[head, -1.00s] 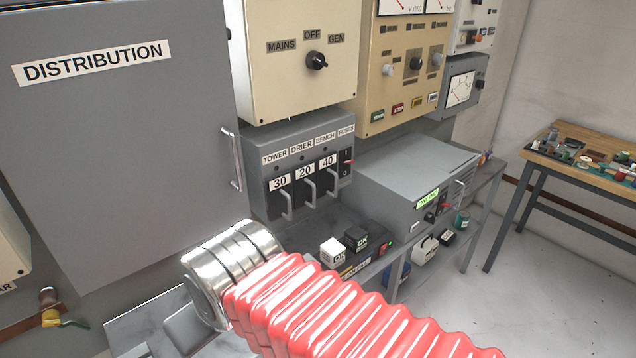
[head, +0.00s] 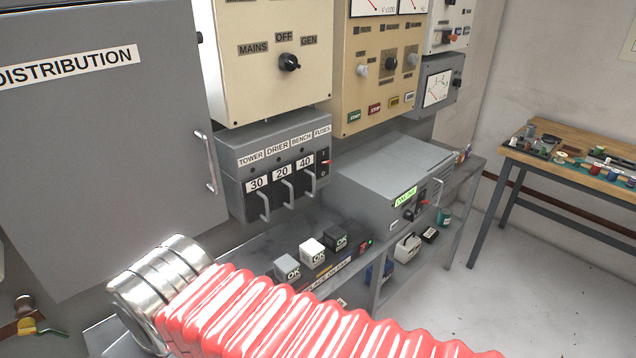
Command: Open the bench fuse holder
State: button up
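The grey fuse box (head: 237,150) hangs below the MAINS/OFF/GEN panel, left of centre. The bench fuse holder (head: 306,171) is the right one of three black holders, marked 40 under the BENCH label, with a pale upright bar handle (head: 311,187). It looks closed, level with the other two. The drier holder (head: 283,182), marked 20, and the tower holder (head: 257,196), marked 30, stand to its left. My gripper is not visible. A red ribbed sleeve with a silver ringed end fills the lower middle, clear of the fuse handles in the picture.
The DISTRIBUTION cabinet door (head: 100,150) with its handle (head: 207,162) is left of the fuse box. Small OK blocks (head: 312,252) stand below. A grey unit (head: 385,180) is to the right.

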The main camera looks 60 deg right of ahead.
aim_at(303, 166)
jog(key=u, duration=0.05)
jog(key=k, duration=0.9)
jog(key=z, duration=0.65)
jog(key=i, duration=1)
